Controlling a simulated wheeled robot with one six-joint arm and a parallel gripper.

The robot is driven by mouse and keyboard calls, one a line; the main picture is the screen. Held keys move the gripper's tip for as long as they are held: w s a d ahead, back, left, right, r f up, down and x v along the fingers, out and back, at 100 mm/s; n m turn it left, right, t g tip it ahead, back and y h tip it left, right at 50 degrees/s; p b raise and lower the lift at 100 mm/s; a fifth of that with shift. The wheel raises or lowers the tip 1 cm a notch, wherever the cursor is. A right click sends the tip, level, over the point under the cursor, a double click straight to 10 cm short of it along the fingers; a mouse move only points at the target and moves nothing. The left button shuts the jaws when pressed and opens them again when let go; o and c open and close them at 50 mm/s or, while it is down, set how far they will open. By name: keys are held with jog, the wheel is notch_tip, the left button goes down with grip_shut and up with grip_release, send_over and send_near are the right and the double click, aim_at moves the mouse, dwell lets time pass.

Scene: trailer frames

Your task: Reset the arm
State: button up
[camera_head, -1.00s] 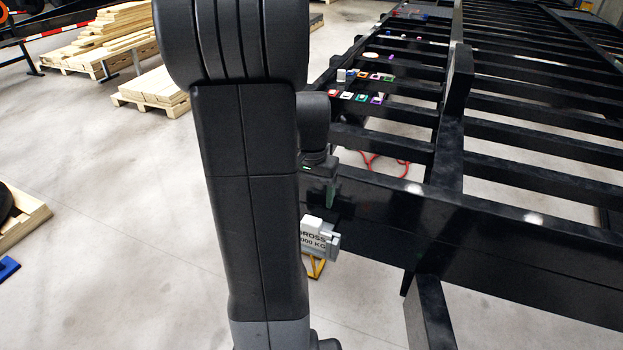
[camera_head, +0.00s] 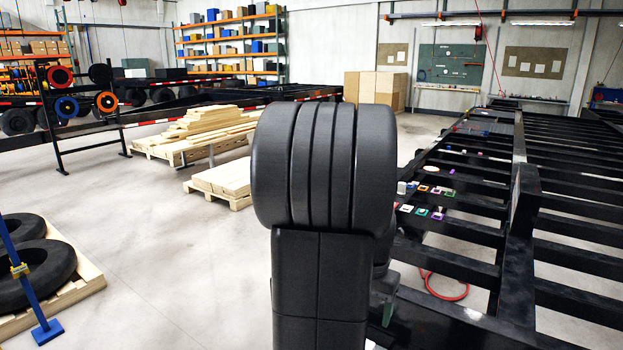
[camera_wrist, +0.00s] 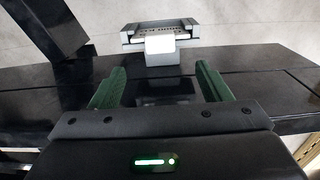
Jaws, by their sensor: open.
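My arm stands upright in the middle of the head view, its large black ribbed joint hiding part of the trailer frame behind it. My gripper (camera_wrist: 158,84) shows in the wrist view with its two green fingers spread apart and nothing between them. Beyond the fingertips is a grey bracket-like holder (camera_wrist: 190,33) with a white block (camera_wrist: 160,43) at its front, apart from the fingers.
A black trailer frame (camera_head: 560,265) with crossbeams fills the right, with small coloured pieces (camera_head: 430,189) on it. A red hose (camera_head: 445,292) lies below. Stacked planks (camera_head: 225,178) and tyres on a pallet (camera_head: 85,295) stand left. The floor between is clear.

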notch_tip(320, 180, down, 10)
jog(key=shift+f+p, duration=0.1)
jog(key=shift+p, duration=0.35)
jog(key=shift+r, duration=0.45)
jog(key=shift+f, duration=0.15)
